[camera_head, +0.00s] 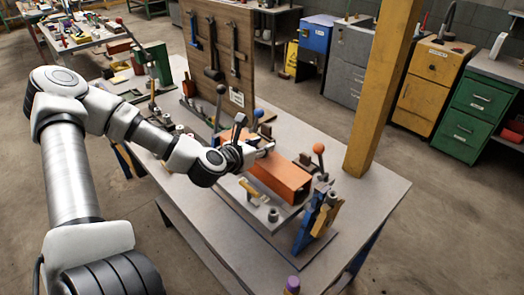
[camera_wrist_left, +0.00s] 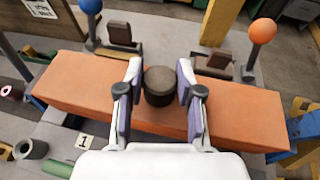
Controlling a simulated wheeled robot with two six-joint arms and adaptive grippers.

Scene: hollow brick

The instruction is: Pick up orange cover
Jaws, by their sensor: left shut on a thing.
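The orange cover (camera_head: 283,178) is a long orange block-like piece on the workbench fixture. In the left wrist view the cover (camera_wrist_left: 80,88) runs across the picture, with a dark round knob (camera_wrist_left: 159,87) on its top. My left gripper (camera_head: 266,150) is above the cover, and in the wrist view my left gripper (camera_wrist_left: 160,78) has one finger on each side of the knob and is shut on it. I cannot tell whether the cover is raised off the fixture. My right gripper is not in view.
Ball-topped levers stand close behind the cover, one with a blue ball (camera_wrist_left: 90,6) and one with an orange ball (camera_wrist_left: 262,31). A blue clamp (camera_head: 314,218) stands at the cover's near end. A yellow post (camera_head: 384,85) and a wooden tool board (camera_head: 220,50) rise behind.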

